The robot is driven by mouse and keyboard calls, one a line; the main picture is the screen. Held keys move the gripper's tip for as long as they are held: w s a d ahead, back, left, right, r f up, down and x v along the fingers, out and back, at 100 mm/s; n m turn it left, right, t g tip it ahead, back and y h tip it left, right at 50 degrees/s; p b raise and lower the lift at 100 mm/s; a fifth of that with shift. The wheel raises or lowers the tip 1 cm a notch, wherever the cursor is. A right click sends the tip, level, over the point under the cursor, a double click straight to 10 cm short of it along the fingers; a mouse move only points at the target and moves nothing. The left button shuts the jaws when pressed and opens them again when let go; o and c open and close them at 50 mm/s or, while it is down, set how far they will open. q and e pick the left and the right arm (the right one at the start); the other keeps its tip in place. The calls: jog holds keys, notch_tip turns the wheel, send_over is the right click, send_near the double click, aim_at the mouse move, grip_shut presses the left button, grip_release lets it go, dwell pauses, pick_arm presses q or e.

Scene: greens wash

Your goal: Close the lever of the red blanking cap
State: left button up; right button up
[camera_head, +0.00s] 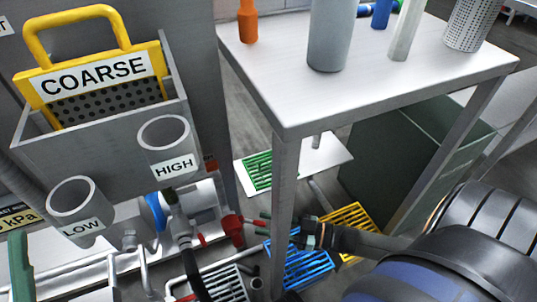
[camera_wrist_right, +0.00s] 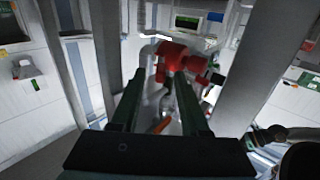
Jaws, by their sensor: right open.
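The red blanking cap (camera_head: 233,231) sits low between the grey wall unit and the table leg in the head view. In the right wrist view the red cap (camera_wrist_right: 175,56) is just beyond the fingertips, with red arm-like parts sticking out to its sides. I cannot tell clearly which part is the lever or how far it is swung. My right gripper (camera_head: 260,222) reaches in from the right behind the table leg, its dark green fingers close to the cap. In the right wrist view the gripper (camera_wrist_right: 151,75) is open, with nothing held between its fingers.
The steel table (camera_head: 290,100) has a leg standing in front of my right gripper. Pipes and a black hose (camera_head: 190,270) run left of the cap. The COARSE bin (camera_head: 100,140) hangs upper left.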

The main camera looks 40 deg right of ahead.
grip_shut()
dwell(0.4)
